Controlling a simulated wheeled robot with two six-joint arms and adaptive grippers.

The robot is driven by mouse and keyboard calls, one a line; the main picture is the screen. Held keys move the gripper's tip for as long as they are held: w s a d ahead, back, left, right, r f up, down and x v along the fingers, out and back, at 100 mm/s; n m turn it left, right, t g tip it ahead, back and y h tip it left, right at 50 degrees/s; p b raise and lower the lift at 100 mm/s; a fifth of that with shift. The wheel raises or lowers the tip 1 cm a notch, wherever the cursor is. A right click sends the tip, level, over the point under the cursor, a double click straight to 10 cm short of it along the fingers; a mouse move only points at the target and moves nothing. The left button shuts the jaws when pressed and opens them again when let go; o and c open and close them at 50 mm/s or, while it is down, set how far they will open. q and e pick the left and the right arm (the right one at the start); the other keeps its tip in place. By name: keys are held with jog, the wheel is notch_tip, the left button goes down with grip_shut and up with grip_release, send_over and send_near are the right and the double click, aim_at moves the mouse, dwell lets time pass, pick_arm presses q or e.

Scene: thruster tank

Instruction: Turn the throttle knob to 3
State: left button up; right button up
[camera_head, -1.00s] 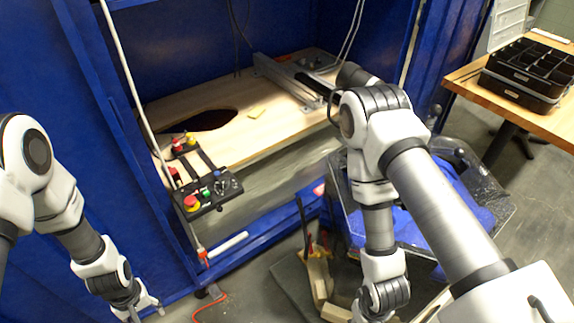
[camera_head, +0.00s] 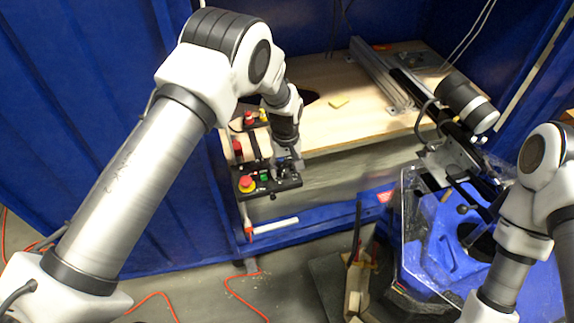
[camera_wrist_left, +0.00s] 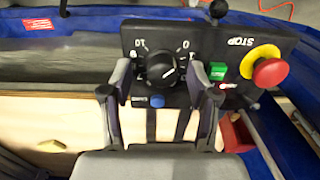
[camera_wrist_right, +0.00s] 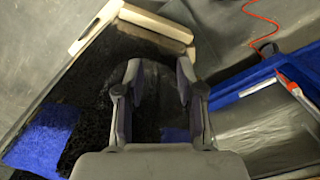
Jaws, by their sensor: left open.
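The throttle knob (camera_wrist_left: 161,69) is a black round knob on a black control panel (camera_wrist_left: 211,42), with a printed scale around it. In the left wrist view it lies between the two fingertips of my left gripper (camera_wrist_left: 160,80). That gripper is open, with one finger on each side of the knob; whether they touch it I cannot tell. In the head view the panel (camera_head: 245,195) shows at the desk's front edge, and my left gripper (camera_head: 287,166) is over it and partly hides the knob.
On the panel, a red stop button with yellow base (camera_wrist_left: 268,68) and a green button (camera_wrist_left: 217,70) sit beside the knob. A blue button (camera_wrist_left: 157,101) is also close. A wooden desk (camera_head: 350,118) lies behind. A clear-walled blue bin (camera_head: 440,235) stands at right.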

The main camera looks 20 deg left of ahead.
pick_arm(q)
jog(key=shift+s, duration=0.1)
jog(key=shift+a, duration=0.1)
jog(key=shift+c, duration=0.7)
grip_shut()
